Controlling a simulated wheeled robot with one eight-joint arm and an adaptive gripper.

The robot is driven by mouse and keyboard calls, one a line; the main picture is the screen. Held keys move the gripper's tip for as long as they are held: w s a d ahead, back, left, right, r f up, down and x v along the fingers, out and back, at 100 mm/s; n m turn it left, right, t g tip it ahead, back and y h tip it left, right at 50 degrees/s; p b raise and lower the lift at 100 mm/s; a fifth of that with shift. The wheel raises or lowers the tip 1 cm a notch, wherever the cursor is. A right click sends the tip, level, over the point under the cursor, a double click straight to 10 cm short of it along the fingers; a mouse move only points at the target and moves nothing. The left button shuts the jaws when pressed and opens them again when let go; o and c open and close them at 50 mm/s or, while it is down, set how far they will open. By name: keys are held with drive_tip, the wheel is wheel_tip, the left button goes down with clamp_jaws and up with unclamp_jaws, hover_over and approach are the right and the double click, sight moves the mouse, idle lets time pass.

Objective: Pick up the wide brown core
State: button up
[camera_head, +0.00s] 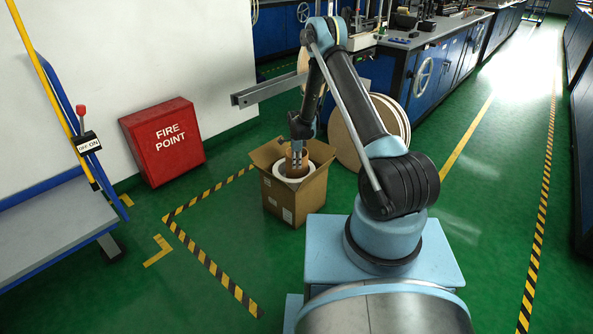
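An open cardboard box (285,203) stands on the green floor near the middle of the view. In its mouth is a white ring-shaped roll (312,170), with a brown core (289,167) upright at its middle. My gripper (297,163) points down at the brown core, its fingers overlapping the core's top in the picture. The fingers are small and partly merge with the core, so I cannot tell whether they are shut on it or only around or beside it. The core's lower part is hidden in the box.
A red fire point box (162,142) stands by the white wall. A blue-framed cart (50,230) is at left. Large discs (350,135) lean behind my arm, near a grey beam (265,92). Blue workbenches (425,75) line the back. The striped floor left of the box is clear.

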wheel_tip(320, 180, down, 3)
drive_tip(key=shift+w+d+f, duration=0.1)
drive_tip(key=shift+f, duration=0.05)
clamp_jaws()
